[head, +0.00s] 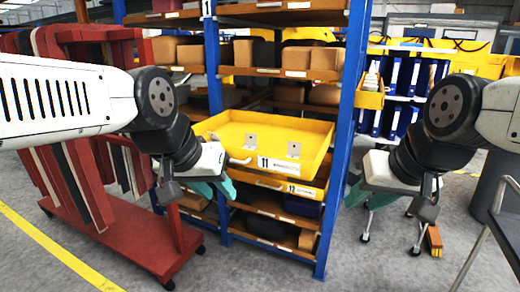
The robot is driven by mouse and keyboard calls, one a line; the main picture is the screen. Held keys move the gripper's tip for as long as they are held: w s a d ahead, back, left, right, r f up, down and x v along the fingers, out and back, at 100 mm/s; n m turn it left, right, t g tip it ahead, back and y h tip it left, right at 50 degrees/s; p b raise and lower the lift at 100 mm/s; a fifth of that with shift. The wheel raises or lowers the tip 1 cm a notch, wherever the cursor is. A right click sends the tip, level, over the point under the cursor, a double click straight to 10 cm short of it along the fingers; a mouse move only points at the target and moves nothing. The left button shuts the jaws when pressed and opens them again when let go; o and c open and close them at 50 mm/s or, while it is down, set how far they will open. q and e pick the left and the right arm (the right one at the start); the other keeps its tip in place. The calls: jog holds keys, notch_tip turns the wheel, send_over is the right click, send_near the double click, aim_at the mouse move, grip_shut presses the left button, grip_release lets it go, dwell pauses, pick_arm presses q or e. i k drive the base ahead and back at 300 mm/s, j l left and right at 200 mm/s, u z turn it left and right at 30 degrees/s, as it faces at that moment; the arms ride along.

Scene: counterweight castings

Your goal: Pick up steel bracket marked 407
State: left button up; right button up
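Two small light-grey metal plates lie in the pulled-out yellow tray (228,124): one plate (251,142) left of the middle, the other plate (294,149) near the right front. They look like steel brackets, but I cannot read any marking on them. The tray's front label reads 11. My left gripper (212,188), with teal fingers, hangs just left of the tray's front corner and holds nothing that I can see. My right gripper (368,197), also teal-fingered, hangs to the right of the rack's blue front post, apart from the tray. The finger gaps are unclear.
The blue-post rack (339,150) holds several brown boxes on its shelves, with another yellow drawer just under the tray. A red cart (150,235) with upright slabs stands at left. Blue binders and a grey bin stand at right. The floor in front is clear.

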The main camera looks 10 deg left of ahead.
aim_at(251, 139)
jog(key=l+z, duration=0.2)
jog(key=z, duration=1.9)
jog(key=u, duration=0.45)
jog(key=j+u, duration=0.1)
jog(key=u, duration=0.75)
jog(key=j+u, duration=0.1)
jog(key=u, duration=0.35)
jog(key=i+j+u, duration=0.15)
jog(key=i+j, duration=0.25)
jog(key=i, duration=0.15)
jog(key=i+j+u, duration=0.1)
jog(key=i+j, duration=0.25)
jog(key=i, duration=0.2)
